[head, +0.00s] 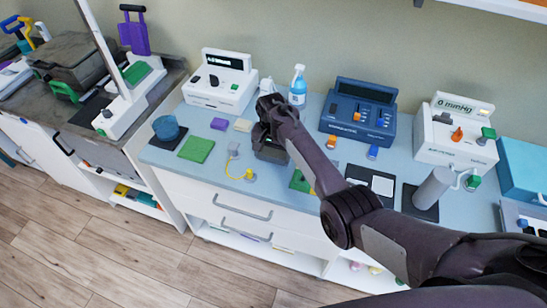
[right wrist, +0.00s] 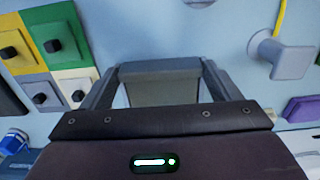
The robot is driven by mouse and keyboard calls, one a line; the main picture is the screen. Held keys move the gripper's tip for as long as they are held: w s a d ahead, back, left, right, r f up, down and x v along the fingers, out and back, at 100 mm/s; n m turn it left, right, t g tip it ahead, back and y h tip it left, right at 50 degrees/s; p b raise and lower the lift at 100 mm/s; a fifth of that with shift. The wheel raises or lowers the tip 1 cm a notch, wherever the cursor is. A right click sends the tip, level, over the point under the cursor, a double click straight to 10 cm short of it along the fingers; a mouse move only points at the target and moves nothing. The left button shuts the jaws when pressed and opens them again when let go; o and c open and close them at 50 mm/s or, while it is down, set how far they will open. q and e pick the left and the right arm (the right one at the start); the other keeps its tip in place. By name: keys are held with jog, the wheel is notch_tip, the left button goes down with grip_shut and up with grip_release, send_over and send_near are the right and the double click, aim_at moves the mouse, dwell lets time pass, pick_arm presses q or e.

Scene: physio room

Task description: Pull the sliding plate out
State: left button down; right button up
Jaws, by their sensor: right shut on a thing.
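My right gripper (head: 270,153) points down at the counter, in the middle of the head view. In the right wrist view its fingers (right wrist: 158,82) stand on both sides of a grey piece (right wrist: 163,90) with a paler top edge, and it is shut on this piece. I cannot tell for certain that this is the sliding plate. In the head view the gripper and arm hide the piece. My left gripper is not in view.
Knobbed coloured tiles (right wrist: 45,45) lie left of the gripper in the wrist view. A grey knob-like part (right wrist: 283,55) with a yellow cord is at right. A spray bottle (head: 298,87), a white device (head: 220,84) and a blue device (head: 358,117) stand behind. A green pad (head: 196,149) lies at left.

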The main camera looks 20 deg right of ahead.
jog(key=shift+a+r, duration=0.15)
jog(key=shift+w+d+f, duration=0.2)
jog(key=shift+d, duration=0.15)
jog(key=o, duration=1.3)
jog(key=shift+a+r, duration=0.1)
jog(key=shift+r, duration=0.5)
pick_arm(q)
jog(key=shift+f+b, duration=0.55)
jog(key=shift+b, duration=0.1)
pick_arm(e)
notch_tip(320, 180, up, 7)
jog(key=shift+f, duration=0.15)
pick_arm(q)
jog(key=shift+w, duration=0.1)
